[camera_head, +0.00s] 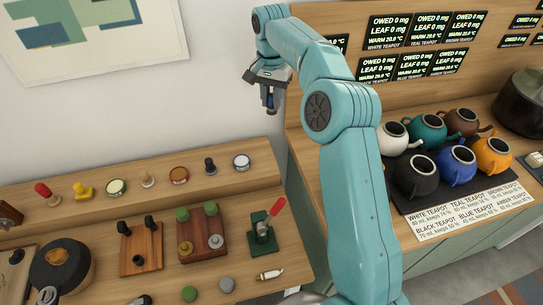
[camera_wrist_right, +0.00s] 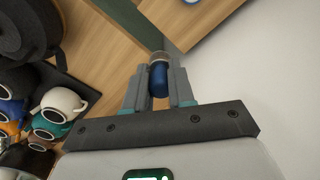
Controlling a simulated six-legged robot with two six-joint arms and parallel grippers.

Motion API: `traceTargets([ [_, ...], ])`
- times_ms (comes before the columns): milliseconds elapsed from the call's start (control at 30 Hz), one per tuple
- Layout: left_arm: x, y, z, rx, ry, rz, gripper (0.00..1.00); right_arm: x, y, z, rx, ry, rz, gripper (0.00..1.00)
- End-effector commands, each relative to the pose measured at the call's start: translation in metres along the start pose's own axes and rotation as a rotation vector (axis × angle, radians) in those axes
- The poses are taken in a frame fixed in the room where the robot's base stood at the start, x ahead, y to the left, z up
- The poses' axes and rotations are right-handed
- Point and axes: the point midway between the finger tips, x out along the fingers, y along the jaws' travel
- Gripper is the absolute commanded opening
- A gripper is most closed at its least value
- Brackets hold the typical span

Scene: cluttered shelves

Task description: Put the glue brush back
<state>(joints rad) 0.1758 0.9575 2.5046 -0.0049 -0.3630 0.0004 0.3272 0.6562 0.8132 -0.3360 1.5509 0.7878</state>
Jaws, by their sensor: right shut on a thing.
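My right gripper (camera_head: 270,104) is raised in front of the pale wall, above and behind the wooden bench. It is shut on a small dark blue piece with a tan and grey end, which looks like the glue brush (camera_wrist_right: 158,78). In the right wrist view the piece sits between the two grey fingers, its far end pointing away from the palm. In the head view it is mostly hidden by the fingers, so its bristles cannot be made out. My left gripper is not in view.
The bench (camera_head: 90,215) on the left holds several jars, stamps and knobs, and a green stand with a red handle (camera_head: 264,232). A black mat with several teapots (camera_head: 457,162) lies on the right counter, beside a dark pot (camera_head: 522,104). The air around my right gripper is clear.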

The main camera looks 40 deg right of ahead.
Motion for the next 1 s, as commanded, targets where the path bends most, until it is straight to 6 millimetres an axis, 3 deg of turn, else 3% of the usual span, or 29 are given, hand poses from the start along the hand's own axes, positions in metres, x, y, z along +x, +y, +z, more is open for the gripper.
traceTargets([
  [133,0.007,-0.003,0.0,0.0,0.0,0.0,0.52,0.026,0.001,0.001,0.0,-0.003,0.003,0.0],
  [500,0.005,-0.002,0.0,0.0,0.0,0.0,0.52,0.128,0.001,0.001,-0.001,-0.004,0.003,0.0],
  [1000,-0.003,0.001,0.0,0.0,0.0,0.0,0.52,0.196,0.0,0.0,0.0,-0.002,0.002,0.0],
])
